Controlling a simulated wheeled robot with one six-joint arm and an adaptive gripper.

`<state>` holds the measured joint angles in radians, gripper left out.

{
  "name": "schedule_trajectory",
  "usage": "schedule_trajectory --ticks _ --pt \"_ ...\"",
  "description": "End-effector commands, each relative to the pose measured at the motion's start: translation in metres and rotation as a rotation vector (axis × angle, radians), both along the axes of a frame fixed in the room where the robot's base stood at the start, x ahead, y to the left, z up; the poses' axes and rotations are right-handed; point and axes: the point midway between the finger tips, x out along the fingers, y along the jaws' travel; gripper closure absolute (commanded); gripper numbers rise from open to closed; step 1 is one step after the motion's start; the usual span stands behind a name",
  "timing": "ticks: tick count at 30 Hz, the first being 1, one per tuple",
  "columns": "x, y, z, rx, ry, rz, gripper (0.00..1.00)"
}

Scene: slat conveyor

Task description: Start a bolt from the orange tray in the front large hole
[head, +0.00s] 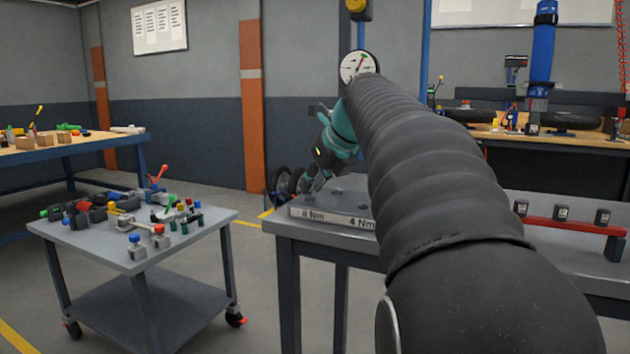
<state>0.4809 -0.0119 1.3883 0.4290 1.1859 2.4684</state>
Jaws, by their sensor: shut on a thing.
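My gripper (309,186), dark with a teal wrist section behind it, points down and left at the left end of a grey plate (345,199) on the workbench. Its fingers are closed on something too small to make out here. The fingertips are close over the plate's left part; whether they or the held thing touch it I cannot tell. The plate's front edge bears a strip marked "8 Nm" and "4 Nm". A few small dark spots show on its top, but I cannot tell which is the front large hole. My arm hides the plate's right part. I see no orange tray.
A red bar (568,226) with dark blocks is on the bench (580,268) to the right. A round dial gauge (360,66) is behind my arm. A grey wheeled cart (105,240) full of small parts stands left, with open floor between it and the bench.

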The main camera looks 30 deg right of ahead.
Motion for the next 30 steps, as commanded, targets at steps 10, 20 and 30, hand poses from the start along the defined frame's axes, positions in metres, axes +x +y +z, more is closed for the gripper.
schedule_trajectory --ticks 10,20,30 --pt "0.0001 0.0037 0.0004 0.001 0.004 -0.140 1.00" --pt "0.0003 0.0039 -0.0025 0.002 0.005 -0.259 1.00" --pt "0.0001 0.0036 -0.0020 0.001 0.004 -0.259 0.51"
